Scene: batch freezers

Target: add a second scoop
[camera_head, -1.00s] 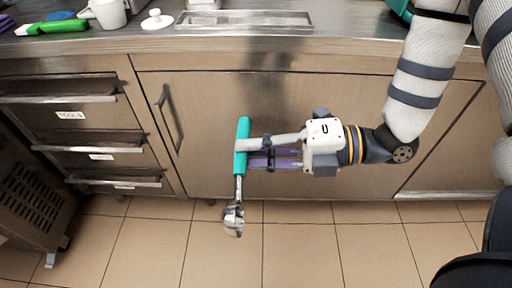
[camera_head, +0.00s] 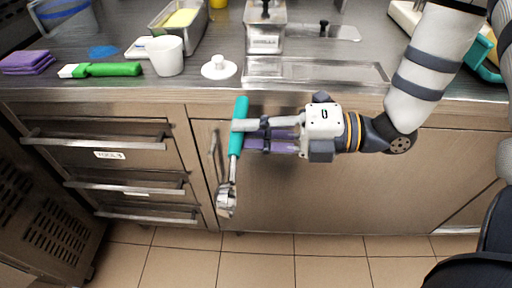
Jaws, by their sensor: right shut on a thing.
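A scoop with a teal handle (camera_head: 238,126) and a metal bowl (camera_head: 227,199) hangs upright, bowl down, in front of the cabinet doors. My right gripper (camera_head: 243,135) is shut on the teal handle, below the level of the counter top. A metal pan with something yellow (camera_head: 182,17) stands at the back of the counter. A white cup (camera_head: 165,55) stands in front of it. I cannot tell whether the cup holds anything. My left gripper is not in view.
The steel counter (camera_head: 222,88) carries a green-handled tool (camera_head: 110,69), purple cloths (camera_head: 27,62), a white knobbed lid (camera_head: 219,68), a metal container (camera_head: 265,32) and a long recessed tray (camera_head: 315,75). Drawers with protruding handles (camera_head: 125,185) are at the left.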

